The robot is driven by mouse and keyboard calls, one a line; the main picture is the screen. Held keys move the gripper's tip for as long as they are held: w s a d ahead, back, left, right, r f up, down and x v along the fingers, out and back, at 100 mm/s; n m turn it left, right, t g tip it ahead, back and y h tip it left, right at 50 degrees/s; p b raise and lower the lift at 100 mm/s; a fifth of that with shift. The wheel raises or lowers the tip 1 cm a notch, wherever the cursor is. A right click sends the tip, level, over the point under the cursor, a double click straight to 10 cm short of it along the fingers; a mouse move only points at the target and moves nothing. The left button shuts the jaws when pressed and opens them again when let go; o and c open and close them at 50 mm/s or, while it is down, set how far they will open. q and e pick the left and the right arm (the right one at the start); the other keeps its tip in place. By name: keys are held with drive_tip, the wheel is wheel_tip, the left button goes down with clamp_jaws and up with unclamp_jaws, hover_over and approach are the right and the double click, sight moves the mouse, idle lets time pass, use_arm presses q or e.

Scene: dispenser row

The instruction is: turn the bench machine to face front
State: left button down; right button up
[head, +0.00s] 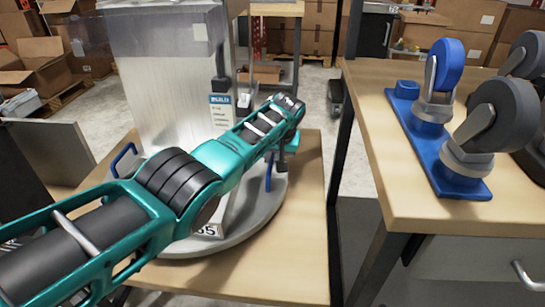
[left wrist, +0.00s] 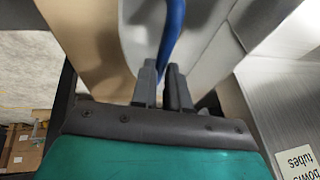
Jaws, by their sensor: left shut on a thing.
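The bench machine (head: 170,90) is a tall clear-and-white dispenser standing on a round grey turntable base (head: 262,215) on a wooden bench. It has a blue handle (head: 268,172) on its right side and another blue handle (head: 122,158) on its left. My left arm crosses in front of the machine and hides much of its lower part. My left gripper (head: 282,163) points down at the right handle. In the left wrist view its two fingers (left wrist: 163,88) are shut on the blue bar of the handle (left wrist: 172,35). My right gripper is not in view.
A second wooden table (head: 400,170) stands close on the right, with a blue caster plate (head: 430,150) and grey wheels on it. A dark gap and table leg separate it from the bench. Cardboard boxes (head: 40,60) stand behind. The bench front (head: 290,270) is clear.

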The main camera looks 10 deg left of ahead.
use_arm(q)
drive_tip(key=shift+w+r, duration=0.15)
drive_tip(key=c, duration=1.1)
unclamp_jaws()
drive_tip(key=shift+r+p, duration=0.15)
drive_tip(key=shift+p, duration=0.2)
drive_tip(key=p+v, duration=0.6)
drive_tip(key=v, duration=0.6)
drive_tip(key=shift+d+r, duration=0.1)
drive_tip(key=shift+d, duration=0.05)
